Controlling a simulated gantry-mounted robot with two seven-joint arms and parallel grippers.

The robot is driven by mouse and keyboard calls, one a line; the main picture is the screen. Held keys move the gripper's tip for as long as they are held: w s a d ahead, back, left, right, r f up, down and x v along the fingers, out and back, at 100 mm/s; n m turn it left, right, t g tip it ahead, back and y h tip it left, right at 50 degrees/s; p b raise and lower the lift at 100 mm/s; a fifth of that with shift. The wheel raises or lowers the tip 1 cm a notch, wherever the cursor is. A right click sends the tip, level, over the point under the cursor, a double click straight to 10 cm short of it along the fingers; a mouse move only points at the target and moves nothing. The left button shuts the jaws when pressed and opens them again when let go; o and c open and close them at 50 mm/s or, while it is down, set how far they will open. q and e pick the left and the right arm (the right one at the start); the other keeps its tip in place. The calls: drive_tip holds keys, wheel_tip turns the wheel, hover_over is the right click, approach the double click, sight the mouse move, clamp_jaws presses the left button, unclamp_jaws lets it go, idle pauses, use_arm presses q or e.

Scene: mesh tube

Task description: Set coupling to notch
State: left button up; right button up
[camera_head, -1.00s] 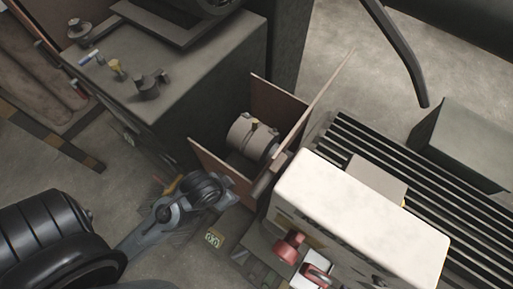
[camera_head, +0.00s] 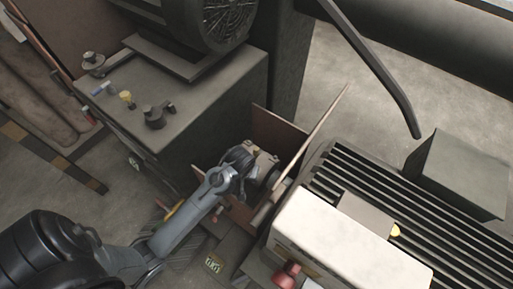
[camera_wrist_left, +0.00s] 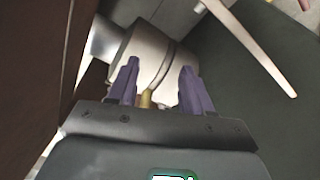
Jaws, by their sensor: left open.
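The coupling (camera_head: 264,160) is a beige cylinder between two brown upright panels, partly hidden by my left arm in the head view. In the left wrist view the coupling (camera_wrist_left: 146,50) shows a dark groove around it and a small brass-coloured peg (camera_wrist_left: 147,99). My left gripper (camera_wrist_left: 160,66) has two purple fingers, spread apart and empty. Their tips lie in front of the coupling, with the peg between the fingers, nearer the left one. I cannot tell whether the fingers touch the coupling. In the head view my left gripper (camera_head: 250,172) is over the coupling. My right gripper is not in view.
The thin brown panels (camera_head: 310,135) stand close around the coupling. A grey cabinet (camera_head: 190,115) with small knobs and a motor is at the upper left. A white-topped housing (camera_head: 345,245) and a slatted bed (camera_head: 380,200) lie to the right.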

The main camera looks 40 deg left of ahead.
sight(256, 148)
use_arm(q)
drive_tip(key=w+a+r+n+g+p, duration=0.1)
drive_tip(key=w+a+n, duration=0.1)
drive_tip(key=w+n, duration=0.1)
drive_tip(key=w+a+r+n+g+p, duration=0.1)
drive_tip(key=w+a+r+n, duration=0.1)
drive_tip(key=w, duration=0.4)
drive_tip(key=w+a+r+n+g+p, duration=0.1)
drive_tip(key=w+a+r+n, duration=0.1)
drive_tip(key=w+n, duration=0.2)
drive_tip(key=shift+w+r+h, duration=0.25)
drive_tip(key=shift+w+h, duration=0.15)
drive_tip(key=shift+w, duration=0.1)
drive_tip(key=shift+a+f, duration=0.1)
drive_tip(key=shift+f, duration=0.4)
drive_tip(key=f+b, duration=0.1)
drive_tip(key=f, duration=0.1)
drive_tip(key=f+b, duration=0.1)
drive_tip(key=f, duration=0.2)
drive_tip(key=s+f+b, duration=0.1)
drive_tip(key=f, duration=0.2)
drive_tip(key=shift+a+f, duration=0.1)
drive_tip(key=shift+f, duration=0.65)
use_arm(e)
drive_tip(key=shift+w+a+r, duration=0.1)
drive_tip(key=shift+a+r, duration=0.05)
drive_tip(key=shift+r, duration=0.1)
